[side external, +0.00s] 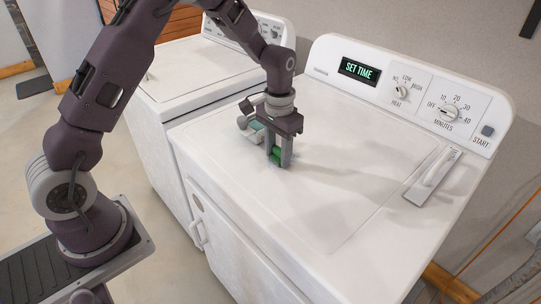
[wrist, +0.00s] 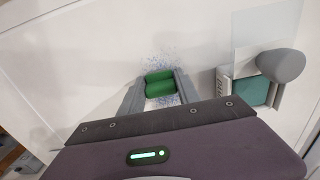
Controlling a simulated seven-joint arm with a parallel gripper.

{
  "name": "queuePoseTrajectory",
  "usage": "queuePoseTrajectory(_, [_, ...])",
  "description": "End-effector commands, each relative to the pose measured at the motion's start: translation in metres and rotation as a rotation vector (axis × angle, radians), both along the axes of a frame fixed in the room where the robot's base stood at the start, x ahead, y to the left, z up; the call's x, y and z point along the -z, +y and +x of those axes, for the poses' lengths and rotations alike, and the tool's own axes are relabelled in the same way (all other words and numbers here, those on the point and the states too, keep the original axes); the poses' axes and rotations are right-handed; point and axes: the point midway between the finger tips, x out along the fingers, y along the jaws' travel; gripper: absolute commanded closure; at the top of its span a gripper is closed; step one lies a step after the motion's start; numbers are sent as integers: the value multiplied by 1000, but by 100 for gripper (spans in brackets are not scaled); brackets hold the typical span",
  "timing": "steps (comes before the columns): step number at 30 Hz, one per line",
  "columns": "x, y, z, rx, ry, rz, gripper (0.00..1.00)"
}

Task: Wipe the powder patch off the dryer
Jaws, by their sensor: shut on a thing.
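The dryer (side external: 330,215) is the white machine with the lit "SET TIME" display, and its flat top shows in both views. My gripper (side external: 280,158) points down over the left part of that top, shut on a green item (side external: 276,155). In the wrist view the green item (wrist: 160,84) looks like a soft pad or sponge pinched between the fingertips, low at the dryer top; contact with it is hard to judge. The powder patch (wrist: 178,54) shows as blue specks around the green item, above and below it; the part beneath is hidden.
A grey and teal object (wrist: 284,68) with a clear pane stands close right of my gripper in the wrist view. Another white machine (side external: 190,70) stands to the left. The dryer top's middle is clear.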

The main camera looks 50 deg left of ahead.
Motion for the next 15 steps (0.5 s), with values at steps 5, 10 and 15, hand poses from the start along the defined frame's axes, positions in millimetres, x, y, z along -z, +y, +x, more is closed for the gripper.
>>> queuePoseTrajectory(5, [1,0,16,-1,0,1,100])
queuePoseTrajectory(10, [1,0,32,-1,-1,0,100])
queuePoseTrajectory(15, [1,0,47,0,-1,1,100])
